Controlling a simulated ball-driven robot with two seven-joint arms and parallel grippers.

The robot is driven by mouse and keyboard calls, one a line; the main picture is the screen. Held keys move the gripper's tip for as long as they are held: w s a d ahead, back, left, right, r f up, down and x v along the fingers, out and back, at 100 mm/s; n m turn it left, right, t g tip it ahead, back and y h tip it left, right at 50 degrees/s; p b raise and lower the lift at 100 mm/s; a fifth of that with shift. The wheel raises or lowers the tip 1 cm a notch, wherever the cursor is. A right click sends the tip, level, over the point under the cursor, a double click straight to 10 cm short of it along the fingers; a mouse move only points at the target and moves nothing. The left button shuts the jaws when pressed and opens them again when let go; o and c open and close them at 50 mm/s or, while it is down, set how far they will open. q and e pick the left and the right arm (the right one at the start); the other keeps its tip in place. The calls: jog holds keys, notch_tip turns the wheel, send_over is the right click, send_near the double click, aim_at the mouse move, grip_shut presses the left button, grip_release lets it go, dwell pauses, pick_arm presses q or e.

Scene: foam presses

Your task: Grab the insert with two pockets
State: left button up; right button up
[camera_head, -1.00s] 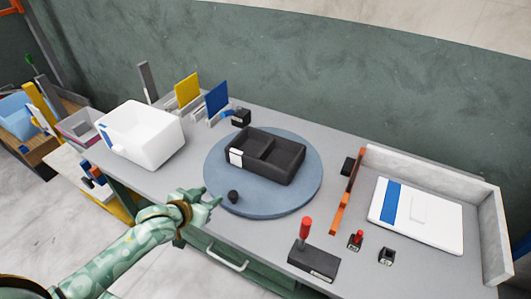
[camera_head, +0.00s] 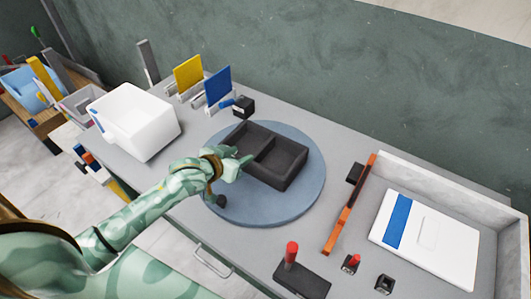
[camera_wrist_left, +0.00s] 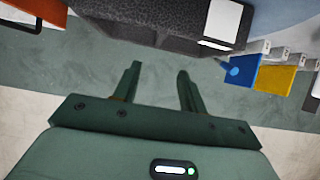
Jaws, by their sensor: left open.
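The dark foam insert with two pockets (camera_head: 285,170) lies on a round blue-grey disc (camera_head: 300,205) in the middle of the bench. In the left wrist view the insert (camera_wrist_left: 150,28) fills the top, with a white label on its side. My left gripper (camera_head: 238,160) is at the insert's left end in the head view and covers part of it. In the left wrist view the left gripper's two fingers (camera_wrist_left: 156,75) are apart with nothing between them, just short of the insert. I cannot tell whether they touch it. My right gripper is not in view.
A black knob (camera_head: 219,201) is by the disc's near edge, close under my left arm. A white bin (camera_head: 150,135) and yellow and blue panels (camera_head: 217,87) stand to the left. An orange bar (camera_head: 347,210) and a white lidded box (camera_head: 425,235) are on the right.

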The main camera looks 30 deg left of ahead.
pick_arm(q)
jog(key=b, duration=0.2)
send_near(262, 147)
jog(key=x, duration=0.3)
jog(key=shift+a+r, duration=0.1)
jog(key=shift+a, duration=0.05)
jog(key=shift+w+f, duration=0.2)
jog(key=shift+w, duration=0.35)
jog(key=b+x, duration=0.2)
jog(key=x, duration=0.3)
jog(key=shift+d+f, duration=0.2)
jog(key=shift+f, duration=0.05)
jog(key=shift+s+r, duration=0.1)
jog(key=shift+r, duration=0.05)
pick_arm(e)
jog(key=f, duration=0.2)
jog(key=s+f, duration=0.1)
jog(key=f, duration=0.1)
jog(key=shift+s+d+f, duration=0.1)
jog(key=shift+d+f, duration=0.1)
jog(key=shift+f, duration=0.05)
pick_arm(q)
grip_shut()
